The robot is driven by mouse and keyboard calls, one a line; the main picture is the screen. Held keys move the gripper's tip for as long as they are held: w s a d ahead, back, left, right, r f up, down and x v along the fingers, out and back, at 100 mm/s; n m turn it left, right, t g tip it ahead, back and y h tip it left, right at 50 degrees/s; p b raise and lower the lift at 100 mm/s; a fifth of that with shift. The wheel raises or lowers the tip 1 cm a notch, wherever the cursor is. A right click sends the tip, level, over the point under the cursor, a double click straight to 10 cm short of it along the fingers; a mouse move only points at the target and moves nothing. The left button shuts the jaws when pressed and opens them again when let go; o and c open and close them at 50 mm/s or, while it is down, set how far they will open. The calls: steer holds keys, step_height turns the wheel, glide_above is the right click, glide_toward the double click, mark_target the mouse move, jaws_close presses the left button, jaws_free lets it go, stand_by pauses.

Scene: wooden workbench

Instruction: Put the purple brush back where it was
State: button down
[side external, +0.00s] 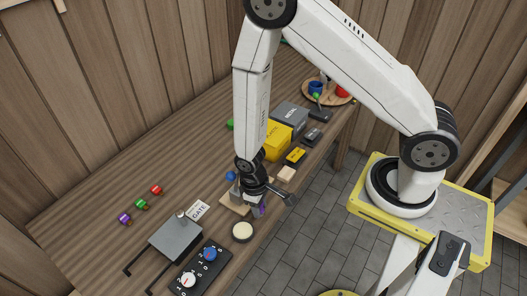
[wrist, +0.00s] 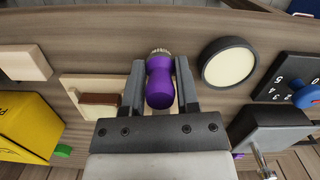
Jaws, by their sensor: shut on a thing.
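The purple brush (wrist: 160,85) sits between the two fingers of my gripper (wrist: 160,72) in the wrist view, its rounded purple end towards the camera and its tan, bristly-looking end away. My gripper is shut on it. In the side view my gripper (side external: 260,197) is low at the bench's front edge, with a bit of the purple brush (side external: 262,209) showing under it. A pale wooden block with a brown piece (wrist: 97,99) lies just left of the fingers in the wrist view. I cannot tell whether the brush touches the bench.
Right of my gripper in the wrist view is a round cream disc with a black rim (wrist: 229,63). Nearby stand a grey box (side external: 176,238), a black dial panel (side external: 214,270), a yellow box (side external: 271,147) and a grey METAL box (side external: 290,116).

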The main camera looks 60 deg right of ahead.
steer(key=shift+f, duration=0.3)
steer(key=shift+f, duration=0.1)
steer(key=shift+c, duration=1.8)
jaws_free()
step_height(320, 180, up, 12)
steer(key=w, duration=0.1)
steer(key=shift+w, duration=0.2)
